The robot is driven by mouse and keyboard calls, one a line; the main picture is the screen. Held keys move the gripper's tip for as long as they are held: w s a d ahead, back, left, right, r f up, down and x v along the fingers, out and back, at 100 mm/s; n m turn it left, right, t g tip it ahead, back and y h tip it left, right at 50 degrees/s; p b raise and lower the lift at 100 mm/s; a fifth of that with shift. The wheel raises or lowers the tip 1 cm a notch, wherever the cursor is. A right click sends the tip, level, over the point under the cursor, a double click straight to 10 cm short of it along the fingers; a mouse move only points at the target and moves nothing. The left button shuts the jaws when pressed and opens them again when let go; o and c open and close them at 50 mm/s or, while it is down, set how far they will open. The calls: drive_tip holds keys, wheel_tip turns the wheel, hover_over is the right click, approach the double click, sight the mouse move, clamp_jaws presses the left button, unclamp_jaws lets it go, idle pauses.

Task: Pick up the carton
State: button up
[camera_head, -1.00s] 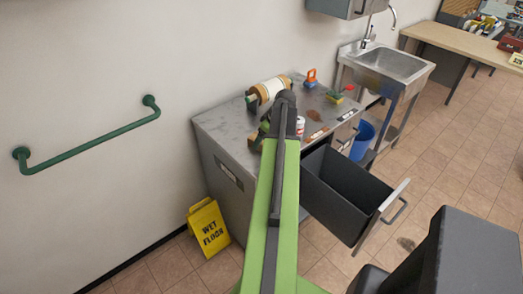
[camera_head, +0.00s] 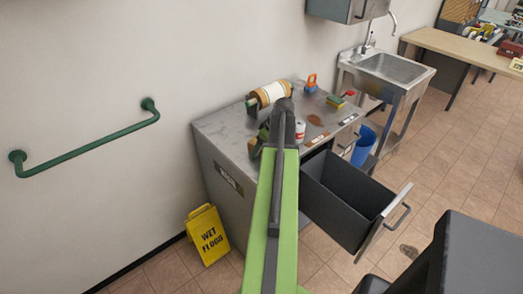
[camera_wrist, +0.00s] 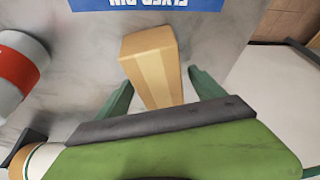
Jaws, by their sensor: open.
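The carton (camera_wrist: 152,65) is a small tan box with a paler strip along it. In the wrist view it is at the centre, on the grey worktop. My gripper (camera_wrist: 161,92) has its two green fingers apart, one on each side of the carton's near part. I cannot tell whether either finger touches it. In the head view my arm reaches over the metal cabinet (camera_head: 228,125), and the carton is not clearly visible there.
A red-and-white can (camera_wrist: 14,72) stands left of the carton; it also shows in the head view (camera_head: 300,131). A paper roll (camera_head: 268,94), a padlock-like orange item (camera_head: 312,83) and a sponge (camera_head: 336,101) are on the cabinet. Its drawer (camera_head: 345,200) is open. A wet floor sign (camera_head: 208,235) stands left.

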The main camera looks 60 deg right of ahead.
drive_tip(key=shift+c, duration=0.2)
drive_tip(key=c, duration=1.4)
drive_tip(key=shift+r, duration=0.1)
drive_tip(key=r+p, duration=0.2)
drive_tip(key=p, duration=0.1)
drive_tip(key=r+p, duration=0.2)
drive_tip(key=r, duration=0.1)
drive_tip(key=shift+s+d+r+p, duration=0.2)
drive_tip(key=shift+r+p, duration=0.1)
drive_tip(key=shift+p, duration=0.1)
drive_tip(key=s+d+r+p, duration=0.5)
drive_tip(key=s+d, duration=0.3)
drive_tip(key=shift+r+p, duration=0.35)
